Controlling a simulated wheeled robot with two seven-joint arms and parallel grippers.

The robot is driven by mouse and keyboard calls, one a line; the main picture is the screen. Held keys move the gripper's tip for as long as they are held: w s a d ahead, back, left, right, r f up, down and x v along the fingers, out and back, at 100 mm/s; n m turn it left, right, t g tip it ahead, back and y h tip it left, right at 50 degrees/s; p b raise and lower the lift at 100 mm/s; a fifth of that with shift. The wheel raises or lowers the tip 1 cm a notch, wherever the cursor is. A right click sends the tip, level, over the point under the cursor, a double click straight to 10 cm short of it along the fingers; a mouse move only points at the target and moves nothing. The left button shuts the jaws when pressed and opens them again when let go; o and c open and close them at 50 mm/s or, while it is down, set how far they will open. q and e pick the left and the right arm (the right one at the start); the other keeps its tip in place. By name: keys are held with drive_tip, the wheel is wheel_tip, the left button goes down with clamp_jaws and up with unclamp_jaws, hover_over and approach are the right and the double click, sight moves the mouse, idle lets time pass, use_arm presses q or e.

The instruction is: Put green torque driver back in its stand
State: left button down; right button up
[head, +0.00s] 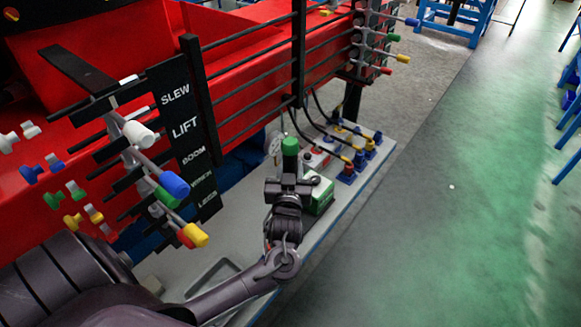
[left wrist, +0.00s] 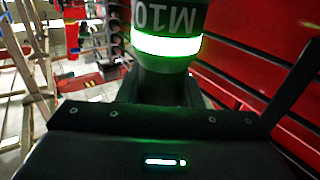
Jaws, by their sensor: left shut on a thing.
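The green torque driver (head: 290,147) stands roughly upright in my left gripper (head: 288,182), which is shut on it. Its green top shows above the fingers; its lower part is hidden behind the gripper. In the left wrist view the driver (left wrist: 168,44) fills the top middle, with a glowing green ring and an upside-down "M10" marking. A green block with a white face (head: 320,197), possibly the stand, sits on the grey platform just right of the gripper. My arm partly hides it. My right gripper is not in view.
Blue stands (head: 347,172) with coloured tools and black cables stand behind and to the right on the grey platform (head: 364,186). Crane levers with coloured knobs (head: 174,184) and a labelled black panel (head: 182,128) are on the left.

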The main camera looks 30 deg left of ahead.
use_arm(q)
drive_tip(key=shift+f+b, duration=0.9)
drive_tip(key=shift+f, duration=0.35)
drive_tip(key=shift+f+b, duration=1.25)
drive_tip(key=shift+f, duration=0.5)
drive_tip(key=c, duration=0.9)
unclamp_jaws()
drive_tip(key=shift+f, duration=0.25)
drive_tip(key=shift+r+p+v, duration=0.2)
drive_tip(key=shift+p+v, duration=0.5)
drive_tip(key=shift+v, duration=0.6)
drive_tip(key=p+v, duration=0.1)
drive_tip(key=v, duration=0.1)
drive_tip(key=shift+s+d, duration=0.15)
drive_tip(key=shift+s, duration=0.05)
drive_tip(key=shift+s+f, duration=0.1)
